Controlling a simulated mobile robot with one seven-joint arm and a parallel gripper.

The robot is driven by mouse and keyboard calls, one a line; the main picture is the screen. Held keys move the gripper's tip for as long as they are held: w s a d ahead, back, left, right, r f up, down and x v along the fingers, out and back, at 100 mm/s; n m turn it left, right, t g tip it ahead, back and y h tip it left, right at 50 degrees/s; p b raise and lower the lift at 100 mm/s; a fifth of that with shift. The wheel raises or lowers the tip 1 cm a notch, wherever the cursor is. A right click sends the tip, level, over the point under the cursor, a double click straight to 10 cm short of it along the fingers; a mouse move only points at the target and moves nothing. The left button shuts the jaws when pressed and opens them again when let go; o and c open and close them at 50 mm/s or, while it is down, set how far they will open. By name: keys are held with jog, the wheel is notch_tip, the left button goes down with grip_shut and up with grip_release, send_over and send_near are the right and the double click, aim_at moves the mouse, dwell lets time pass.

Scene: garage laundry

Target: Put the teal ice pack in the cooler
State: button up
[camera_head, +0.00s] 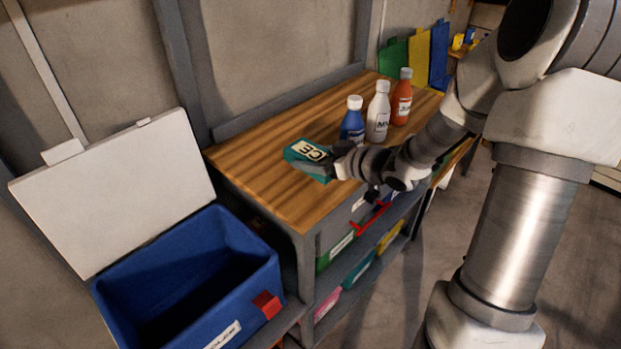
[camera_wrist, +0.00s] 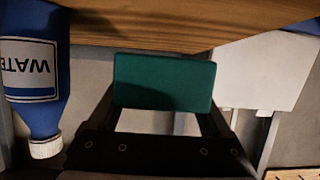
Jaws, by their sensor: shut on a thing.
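The teal ice pack (camera_head: 308,157), with a white label, is in my gripper (camera_head: 325,168) just over the wooden bench top in the head view. In the wrist view the teal ice pack (camera_wrist: 164,82) lies between the two dark fingers of my gripper (camera_wrist: 163,110), which is shut on it. I cannot tell whether the pack touches the bench. The blue cooler (camera_head: 262,262) stands at the lower left, with its white lid (camera_head: 115,190) open and tilted back against the wall. Its dark inside looks empty, though the shadow hides the bottom.
On the wooden bench (camera_head: 235,165) stand a blue bottle (camera_head: 352,128), a white bottle (camera_head: 378,112) and an orange bottle (camera_head: 402,98), close behind and right of my gripper. The bench's left end is clear. Colored bins (camera_head: 340,249) sit on shelves below.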

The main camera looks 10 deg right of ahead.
aim_at(311, 181)
jog(key=shift+w+a+f, duration=0.2)
jog(key=shift+a+f, duration=0.2)
jog(key=shift+f+b, duration=0.95)
jog(key=shift+f, duration=0.85)
jog(key=shift+f, duration=0.2)
jog(key=o, duration=1.5)
jog(key=shift+r, duration=0.3)
jog(key=p+v, duration=0.3)
jog(key=v, duration=0.9)
jog(key=shift+d+f+p, duration=0.1)
jog(key=shift+f+p, duration=0.05)
jog(key=shift+p, duration=0.15)
